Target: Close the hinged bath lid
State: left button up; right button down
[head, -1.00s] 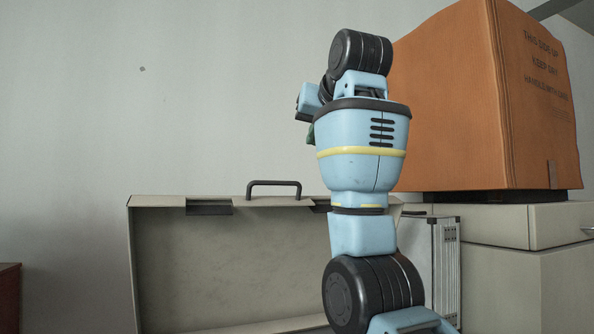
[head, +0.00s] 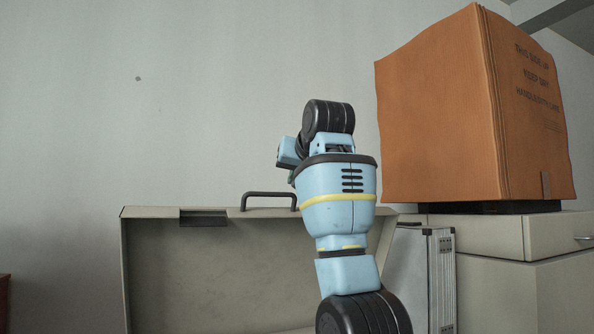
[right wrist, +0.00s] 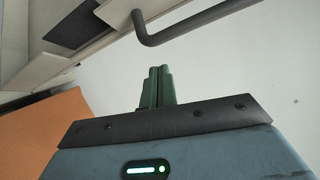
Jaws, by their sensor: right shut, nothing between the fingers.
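The bath lid (head: 220,265) stands open and upright in the head view, a grey-beige panel with a dark handle (head: 268,196) on its top edge. My right arm rises in front of the lid's right part and hides it there. In the right wrist view my right gripper (right wrist: 157,72) has its green fingers shut and empty. The handle (right wrist: 190,28) shows just beyond the fingertips, with the lid's edge (right wrist: 95,55) at upper left; I cannot tell whether anything touches. The bath below the lid is out of view. My left gripper is not in view.
A large orange covered box (head: 440,110) stands on a beige cabinet (head: 480,235) at the right. A silver case (head: 440,280) stands between the lid and the cabinet. The wall behind the lid is bare.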

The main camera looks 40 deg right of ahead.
jog(key=shift+s+a+f, duration=0.5)
jog(key=shift+s+f, duration=0.2)
jog(key=shift+f, duration=0.2)
